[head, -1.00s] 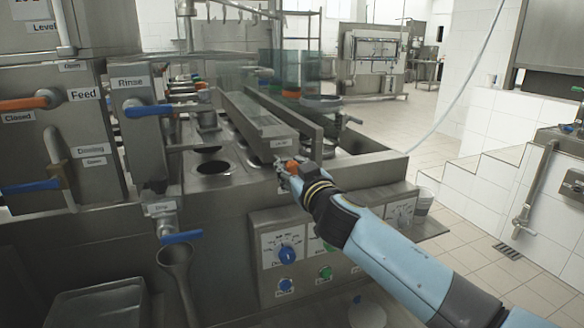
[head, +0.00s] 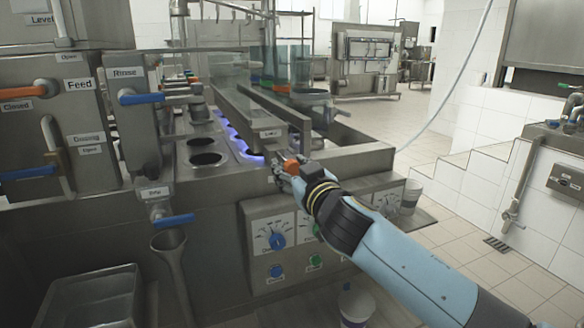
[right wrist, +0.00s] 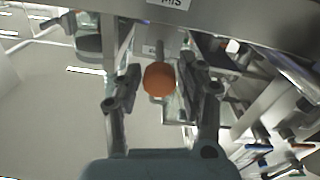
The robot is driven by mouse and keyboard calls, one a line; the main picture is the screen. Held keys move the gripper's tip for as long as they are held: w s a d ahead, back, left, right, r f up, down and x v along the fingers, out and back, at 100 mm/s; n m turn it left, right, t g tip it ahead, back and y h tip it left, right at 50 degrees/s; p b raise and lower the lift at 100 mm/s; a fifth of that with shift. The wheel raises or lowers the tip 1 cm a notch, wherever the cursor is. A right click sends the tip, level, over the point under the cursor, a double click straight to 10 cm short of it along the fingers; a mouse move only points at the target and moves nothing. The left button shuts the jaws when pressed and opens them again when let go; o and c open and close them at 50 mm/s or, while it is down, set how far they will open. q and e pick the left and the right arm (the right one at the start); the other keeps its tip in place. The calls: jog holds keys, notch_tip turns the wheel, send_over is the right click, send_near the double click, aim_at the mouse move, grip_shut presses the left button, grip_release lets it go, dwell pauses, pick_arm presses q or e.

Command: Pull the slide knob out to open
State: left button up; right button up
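The orange slide knob (head: 291,166) sticks out at the front end of the long steel slide housing (head: 262,118). It also shows as a round orange ball on a short rod in the right wrist view (right wrist: 159,79). My right gripper (head: 284,176) is at the knob. In the right wrist view its two fingers (right wrist: 157,84) stand on either side of the knob, with narrow gaps visible, so it looks open around it. A violet glow (head: 236,142) shows along the left lower side of the housing. My left gripper is not in view.
Round openings (head: 206,159) lie in the machine top left of the housing. Below is a panel with a blue dial (head: 277,241). Blue-handled valves (head: 174,220) are at left. The floor at right is clear.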

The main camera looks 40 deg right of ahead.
jog(key=v, duration=1.2)
dwell(0.3)
jog(key=s+f+g+y, duration=0.1)
jog(key=s+f+g, duration=0.25)
jog(key=f, duration=0.85)
jog(key=s+d+f+m+g, duration=0.15)
jog(key=s+f, duration=0.25)
jog(key=f, duration=0.8)
jog(key=s+f+n+g+y, duration=0.1)
jog(key=s+f+g, duration=0.25)
jog(key=f, duration=0.85)
jog(key=s+a+f+g, duration=0.1)
jog(key=s+f+g, duration=0.1)
jog(key=s+f, duration=0.4)
jog(key=s+a+f+g+y, duration=0.1)
jog(key=s+f+g, duration=0.2)
jog(key=s, duration=1.1)
jog(key=s+a+f+n+g, duration=0.1)
jog(key=s+f+g, duration=0.2)
jog(key=s+f, duration=0.6)
jog(key=shift+s+y, duration=0.3)
jog(key=shift+s, duration=0.45)
